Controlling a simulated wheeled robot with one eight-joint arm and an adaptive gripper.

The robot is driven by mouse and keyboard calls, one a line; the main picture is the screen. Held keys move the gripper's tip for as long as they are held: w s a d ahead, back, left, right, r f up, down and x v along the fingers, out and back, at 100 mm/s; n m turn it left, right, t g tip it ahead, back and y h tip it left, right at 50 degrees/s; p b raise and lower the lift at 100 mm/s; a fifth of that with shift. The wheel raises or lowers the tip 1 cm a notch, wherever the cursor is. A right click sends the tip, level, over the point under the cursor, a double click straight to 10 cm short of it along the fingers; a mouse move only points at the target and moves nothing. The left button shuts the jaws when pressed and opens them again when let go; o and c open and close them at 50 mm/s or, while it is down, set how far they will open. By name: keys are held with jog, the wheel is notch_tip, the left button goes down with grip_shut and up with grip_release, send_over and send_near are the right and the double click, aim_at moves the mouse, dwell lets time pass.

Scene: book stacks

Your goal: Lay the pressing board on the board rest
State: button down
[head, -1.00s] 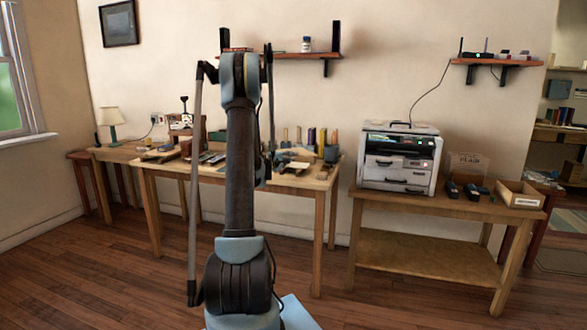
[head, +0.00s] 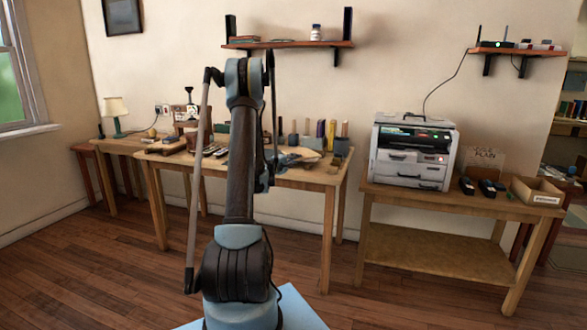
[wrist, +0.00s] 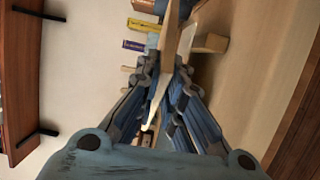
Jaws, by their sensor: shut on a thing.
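In the wrist view my gripper (wrist: 166,80) is shut on a thin, pale wooden board (wrist: 154,112), which I take to be the pressing board. It is seen edge-on, running from between the fingers up past the top of the picture. In the head view my own arm hides most of the gripper, near the worktable (head: 306,178). The board rest cannot be told for sure. A pale wooden block (wrist: 212,43) lies beyond the fingers in the wrist view, with no clear contact with the board.
Several upright books or tools (head: 331,134) line the table's back. A wall shelf (head: 290,44) hangs above. A printer (head: 413,152) and an open box (head: 538,190) stand on the side table (head: 430,203) at right. A lamp (head: 116,112) stands left. Wooden floor shows in front.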

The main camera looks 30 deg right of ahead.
aim_at(294, 172)
jog(key=shift+f, duration=1.85)
jog(key=c, duration=2)
grip_release()
jog(key=s+a+r+m+g+y, duration=0.1)
jog(key=s+a+r+y, duration=0.1)
jog(key=s+a, duration=0.55)
jog(key=s+a+r+m+y, duration=0.2)
jog(key=s+a, duration=0.2)
jog(key=a, duration=0.6)
jog(key=s+a+r+m+g+y, duration=0.1)
jog(key=s+a+r+y, duration=0.1)
jog(key=s+a, duration=0.5)
jog(key=s+a+f+g+y, duration=0.1)
jog(key=s+a+f+y, duration=0.1)
jog(key=s+a, duration=0.6)
jog(key=s+a+f+y, duration=0.3)
jog(key=s+a+y, duration=0.2)
jog(key=s+a, duration=0.3)
jog(key=s+a+f+g+y, duration=0.1)
jog(key=s+a+f+y, duration=0.2)
jog(key=s+a, duration=0.6)
jog(key=shift+a+g+y, duration=0.3)
jog(key=shift+a+y, duration=0.1)
jog(key=shift+a, duration=0.95)
